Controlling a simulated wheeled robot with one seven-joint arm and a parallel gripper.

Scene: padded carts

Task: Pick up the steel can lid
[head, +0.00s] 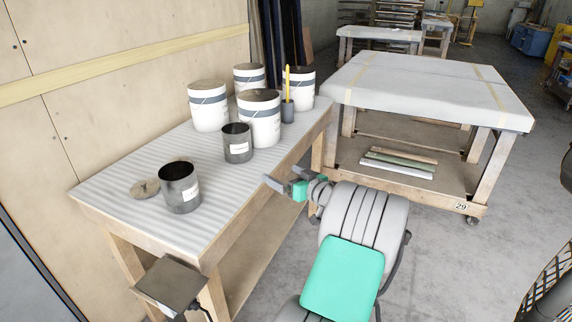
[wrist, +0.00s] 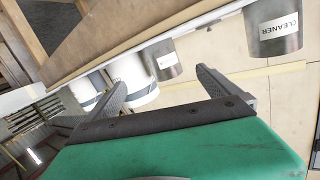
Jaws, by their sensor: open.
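The steel can lid (head: 145,188) is a small round disc with a knob. It lies flat on the striped tabletop (head: 115,186) at the near left, just left of a steel can (head: 180,190). My gripper (head: 272,184) is open and empty beyond the table's right edge, well to the right of the lid. In the wrist view my gripper's two fingers (wrist: 222,85) are spread with nothing between them. The lid does not show in the wrist view. A steel can labelled "CLEANER" (wrist: 274,35) shows there at the upper right.
A second steel can (head: 237,145) stands mid-table. Several white paint buckets (head: 208,108) and a dark cup (head: 288,112) with a yellow stick stand behind it. A padded cart (head: 420,85) is at the back right. A dark square plate (head: 172,284) juts out below the table's near end.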

